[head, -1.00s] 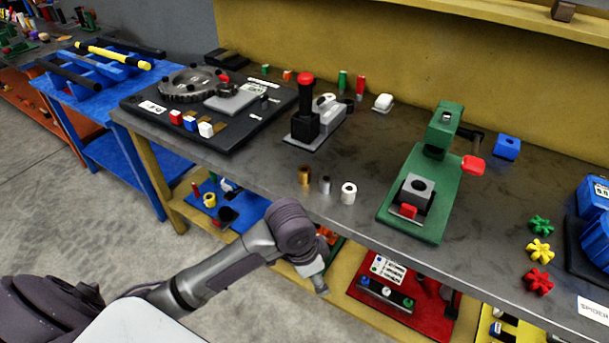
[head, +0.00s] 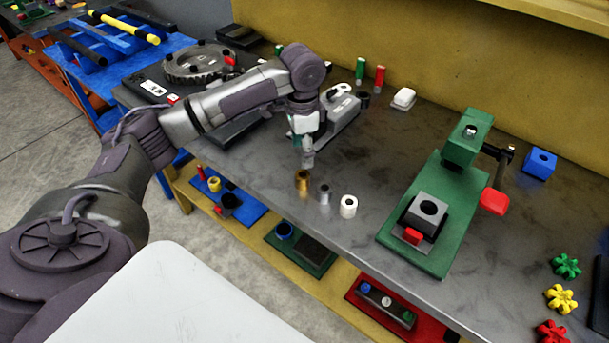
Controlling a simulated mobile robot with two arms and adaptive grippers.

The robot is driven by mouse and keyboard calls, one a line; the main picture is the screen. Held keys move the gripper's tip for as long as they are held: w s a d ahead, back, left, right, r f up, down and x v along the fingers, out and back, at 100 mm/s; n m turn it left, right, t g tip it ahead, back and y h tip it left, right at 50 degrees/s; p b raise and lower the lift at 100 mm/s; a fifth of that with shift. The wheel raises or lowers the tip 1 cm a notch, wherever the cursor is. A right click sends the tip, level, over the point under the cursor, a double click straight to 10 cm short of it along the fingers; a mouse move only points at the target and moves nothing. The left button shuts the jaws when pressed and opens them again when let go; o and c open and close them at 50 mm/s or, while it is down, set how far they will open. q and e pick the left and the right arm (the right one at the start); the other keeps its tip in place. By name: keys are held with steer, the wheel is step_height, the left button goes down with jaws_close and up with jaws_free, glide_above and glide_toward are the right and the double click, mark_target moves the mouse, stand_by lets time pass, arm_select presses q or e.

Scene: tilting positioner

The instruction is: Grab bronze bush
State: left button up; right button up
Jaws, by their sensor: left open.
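The bronze bush (head: 302,183) is a small bronze-coloured ring standing upright near the front edge of the grey workbench (head: 350,165). A grey metal bush (head: 324,194) and a white bush (head: 348,207) stand in a row to its right. My left gripper (head: 308,160) points down just above and behind the bronze bush, apart from it as far as I can tell. It is open and looks empty; its fingers are small and seen edge-on. My right gripper is not in view.
A green press (head: 432,225) with a red-ended lever stands to the right. A grey block fixture (head: 345,118) is behind my left gripper, partly hidden by my arm. A white piece (head: 403,98) lies further back. The bench between bushes and press is clear.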

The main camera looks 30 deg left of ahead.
mark_target(303, 174)
arm_select(q)
step_height(303, 174, down, 3)
steer(key=shift+f, duration=0.2)
step_height(303, 174, down, 3)
steer(key=shift+f+p, duration=0.1)
steer(key=shift+p, duration=0.4)
step_height(303, 174, down, 3)
steer(key=shift+f+p, duration=0.15)
steer(key=shift+p, duration=0.15)
steer(key=shift+w+f, duration=0.1)
steer(key=shift+f, duration=0.1)
steer(key=c, duration=1.2)
jaws_close()
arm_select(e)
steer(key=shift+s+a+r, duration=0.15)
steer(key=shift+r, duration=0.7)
arm_select(q)
steer(key=shift+r, duration=0.1)
